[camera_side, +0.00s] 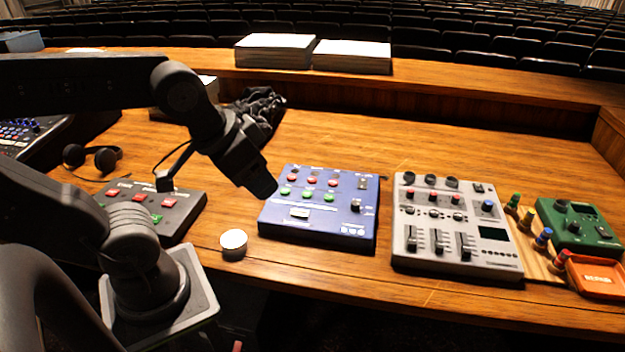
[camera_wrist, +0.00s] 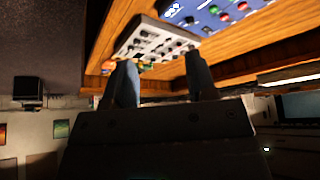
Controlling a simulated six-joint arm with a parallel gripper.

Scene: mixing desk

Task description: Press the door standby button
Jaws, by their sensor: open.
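A blue panel (camera_side: 325,224) with red and green buttons lies mid-desk in the side view. A dark grey panel (camera_side: 178,218) with red and green buttons lies to its left. Their labels are too small to read, so I cannot tell which button is door standby. My gripper (camera_side: 266,188) points down and right, its tip overlapping the blue panel's left edge; its height above the desk is unclear. In the wrist view my gripper (camera_wrist: 160,62) has its two fingers apart with nothing between them. The blue panel (camera_wrist: 205,12) is at the top of that view.
A light grey mixer (camera_side: 450,238) lies right of the blue panel. Beyond it are coloured pegs, a green box (camera_side: 578,228) and an orange tray (camera_side: 597,277). A small white-topped round pot (camera_side: 233,243) stands near the front edge. Headphones (camera_side: 92,156) lie at left; paper stacks (camera_side: 275,50) stand behind.

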